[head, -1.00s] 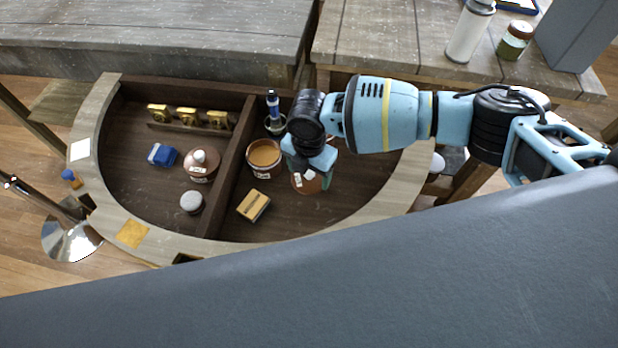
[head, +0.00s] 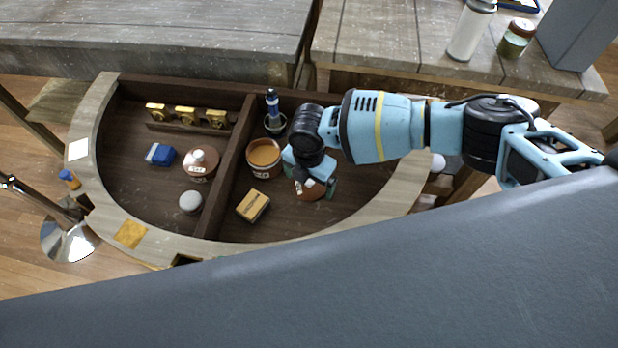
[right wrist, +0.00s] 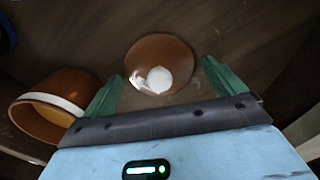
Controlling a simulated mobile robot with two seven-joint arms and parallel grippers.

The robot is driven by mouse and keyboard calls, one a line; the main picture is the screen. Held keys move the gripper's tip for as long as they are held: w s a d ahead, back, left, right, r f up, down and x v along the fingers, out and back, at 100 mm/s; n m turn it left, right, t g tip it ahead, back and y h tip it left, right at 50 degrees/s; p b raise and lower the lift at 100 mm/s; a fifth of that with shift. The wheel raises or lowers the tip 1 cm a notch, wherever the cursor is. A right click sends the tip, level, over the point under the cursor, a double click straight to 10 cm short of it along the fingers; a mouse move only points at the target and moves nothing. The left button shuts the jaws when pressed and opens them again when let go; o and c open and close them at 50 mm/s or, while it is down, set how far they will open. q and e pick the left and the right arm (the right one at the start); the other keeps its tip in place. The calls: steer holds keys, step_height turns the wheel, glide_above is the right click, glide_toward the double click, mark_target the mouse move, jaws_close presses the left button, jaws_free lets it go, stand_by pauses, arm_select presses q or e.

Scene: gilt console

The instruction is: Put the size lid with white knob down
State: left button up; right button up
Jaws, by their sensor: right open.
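A round brown lid with a white knob and a small white label (right wrist: 160,62) lies on the dark floor of the right-hand compartment. It also shows in the head view (head: 309,193), partly hidden by my right gripper. My right gripper (head: 316,183) is over the lid. In the right wrist view its two green fingers (right wrist: 162,72) stand apart, one on each side of the lid, with gaps between them and it. An open brown pot (head: 264,157) with a white label stands just left of the gripper. My left gripper is in neither view.
A cardboard-coloured box (head: 253,205) lies near the divider (head: 229,158). The left compartment holds another brown lidded item with a white knob (head: 200,164), a blue item (head: 160,154) and a pale round item (head: 191,202).

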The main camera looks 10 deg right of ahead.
mark_target(309, 180)
steer(key=shift+r, duration=0.1)
step_height(309, 180, up, 12)
steer(key=shift+p, duration=0.4)
stand_by(0.6)
